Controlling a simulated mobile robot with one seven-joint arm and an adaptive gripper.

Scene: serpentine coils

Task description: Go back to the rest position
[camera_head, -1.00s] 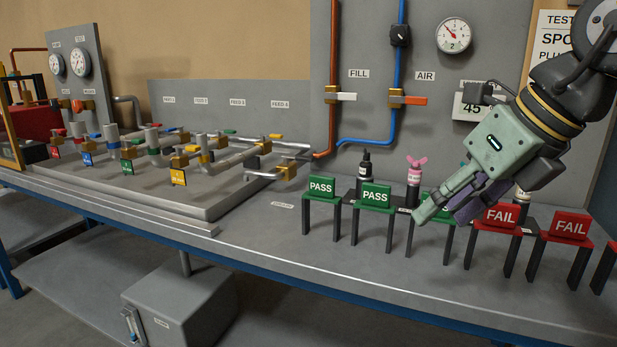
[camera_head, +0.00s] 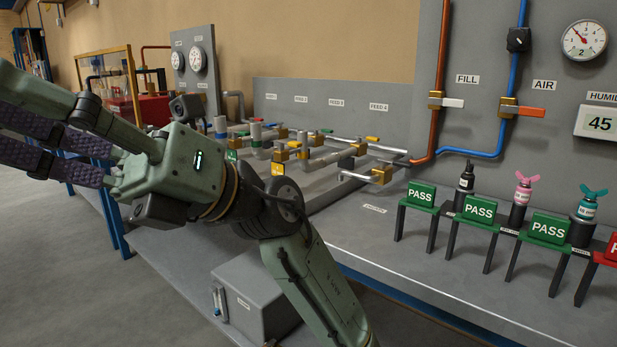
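My gripper (camera_head: 45,135) is at the left of the head view, raised in front of the bench and pointing left. It has green fingers with dark purple pads. The fingertips run to or past the left picture edge, so I cannot tell how far apart they are. I see nothing held between the visible parts. My green arm (camera_head: 315,290) rises from the bottom middle and bends left at a dark joint. The gripper is well apart from the stands and bottles at the right.
The bench (camera_head: 400,275) carries a pipe manifold with valves (camera_head: 300,150), partly behind my arm. A wall panel (camera_head: 470,60) has pipes and a gauge. A grey box (camera_head: 255,295) is below. Open floor lies left.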

